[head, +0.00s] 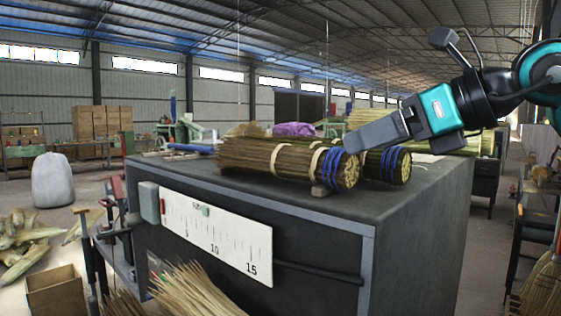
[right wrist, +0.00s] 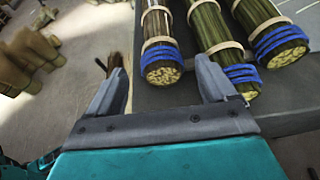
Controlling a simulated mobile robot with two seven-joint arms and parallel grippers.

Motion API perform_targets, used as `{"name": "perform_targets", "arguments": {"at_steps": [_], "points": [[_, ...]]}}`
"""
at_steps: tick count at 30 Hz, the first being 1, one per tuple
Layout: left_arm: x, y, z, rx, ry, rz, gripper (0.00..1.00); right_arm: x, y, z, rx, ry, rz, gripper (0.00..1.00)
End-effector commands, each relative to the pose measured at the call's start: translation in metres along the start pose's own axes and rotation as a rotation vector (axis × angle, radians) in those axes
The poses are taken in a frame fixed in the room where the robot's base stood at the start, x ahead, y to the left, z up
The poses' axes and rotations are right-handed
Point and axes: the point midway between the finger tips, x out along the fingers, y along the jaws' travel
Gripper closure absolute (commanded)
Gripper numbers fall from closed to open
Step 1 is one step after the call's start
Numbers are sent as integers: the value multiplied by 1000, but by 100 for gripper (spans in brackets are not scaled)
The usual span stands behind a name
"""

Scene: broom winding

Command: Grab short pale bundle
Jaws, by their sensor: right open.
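A brown straw bundle (head: 270,158) lies on the near side of the dark bench. It has pale bands, blue ties and a pale cut end. In the right wrist view this bundle (right wrist: 157,25) is the leftmost, with its cut end between my fingers. A greener bundle (head: 401,166) lies just behind it, and this bundle (right wrist: 209,30) is the middle one in the wrist view. My right gripper (head: 352,143) is open and empty at the bundles' tied ends; it also shows in the wrist view (right wrist: 162,72). Contact cannot be told. My left gripper is out of view.
A third tied bundle (right wrist: 268,30) lies at the right in the wrist view. The bench (head: 420,205) has a white measuring scale (head: 220,232) on its front. Tools (head: 85,235) stand at its left end. Loose straw (head: 190,290) is in front. The bench top's right end is clear.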

Motion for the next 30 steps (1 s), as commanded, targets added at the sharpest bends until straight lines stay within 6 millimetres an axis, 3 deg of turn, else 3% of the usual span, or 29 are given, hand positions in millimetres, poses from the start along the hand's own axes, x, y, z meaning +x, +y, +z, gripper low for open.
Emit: {"name": "perform_targets", "arguments": {"at_steps": [6,14,22,30], "points": [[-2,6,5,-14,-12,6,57,38,1,0,0,0,4,16],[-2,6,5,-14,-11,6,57,55,1,-1,0,1,3,16],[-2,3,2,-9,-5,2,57,92,2,-3,1,0,4,16],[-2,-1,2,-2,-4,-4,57,100,2,-4,-1,-1,2,16]]}}
